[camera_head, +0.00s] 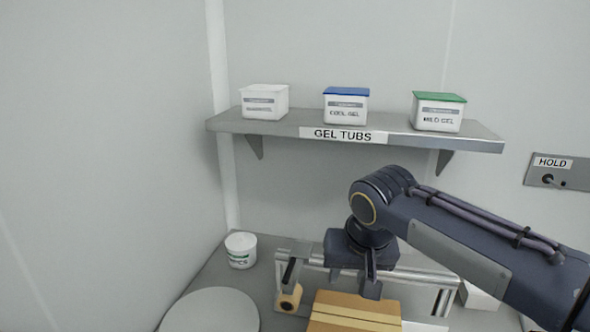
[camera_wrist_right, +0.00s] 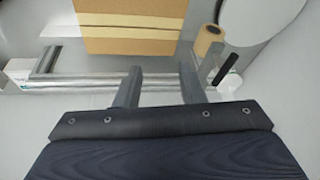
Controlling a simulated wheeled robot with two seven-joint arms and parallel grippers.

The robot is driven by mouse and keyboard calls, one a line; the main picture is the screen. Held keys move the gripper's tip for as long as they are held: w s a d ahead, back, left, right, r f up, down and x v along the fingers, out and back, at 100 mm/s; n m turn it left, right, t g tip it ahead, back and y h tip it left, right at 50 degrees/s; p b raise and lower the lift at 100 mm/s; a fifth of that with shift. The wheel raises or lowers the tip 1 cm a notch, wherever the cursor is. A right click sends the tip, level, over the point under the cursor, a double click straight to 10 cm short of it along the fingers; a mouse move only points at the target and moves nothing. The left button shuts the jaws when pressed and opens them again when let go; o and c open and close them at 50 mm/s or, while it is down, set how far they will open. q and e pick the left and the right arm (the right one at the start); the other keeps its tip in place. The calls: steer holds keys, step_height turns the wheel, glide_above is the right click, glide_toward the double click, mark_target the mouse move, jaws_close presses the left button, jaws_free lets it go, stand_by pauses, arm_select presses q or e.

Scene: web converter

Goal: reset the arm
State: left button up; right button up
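My right arm comes in from the right in the head view. Its gripper (camera_head: 353,277) points down over the bench, in front of a metal rail frame and above a cardboard box. In the right wrist view the two fingers (camera_wrist_right: 160,84) stand apart with nothing held between them. The cardboard box (camera_head: 350,312) lies apart from the fingers; it also shows at the top of the right wrist view (camera_wrist_right: 130,40). My left gripper is in neither view.
A wall shelf (camera_head: 230,123) labelled GEL TUBS holds a white tub (camera_head: 264,102), a blue-lidded tub (camera_head: 346,106) and a green-lidded tub (camera_head: 438,112). On the bench are a white pot (camera_head: 241,250), a tape roll (camera_head: 289,299) and a metal rail frame (camera_head: 420,276). A HOLD switch plate (camera_head: 558,172) is at right.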

steer(key=s+d+f+y, duration=0.2)
steer(key=s+d+f, duration=0.3)
steer(key=s+d, duration=0.7)
steer(key=s+f+m+t, duration=0.1)
steer(key=s+f, duration=0.5)
steer(key=s, duration=0.4)
steer(key=shift+a+f+t+y, duration=0.4)
